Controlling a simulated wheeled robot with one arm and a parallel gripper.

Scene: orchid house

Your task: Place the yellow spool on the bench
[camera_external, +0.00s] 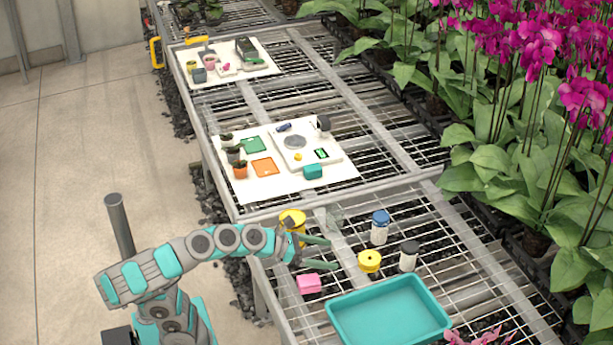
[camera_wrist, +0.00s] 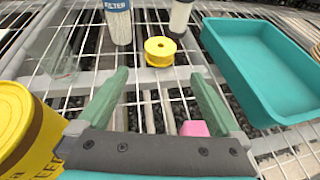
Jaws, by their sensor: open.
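My gripper (camera_external: 333,254) is open and empty, low over the bench, to the left of the spool in the outside view. Its two green fingers (camera_wrist: 160,76) are spread apart in the wrist view and do not appear to touch the spool.
A pink block (camera_external: 309,284) lies close to my gripper. A teal tray (camera_external: 390,311) is in front. A large yellow container (camera_wrist: 22,130) is left of my fingers. White mats with items lie farther back.

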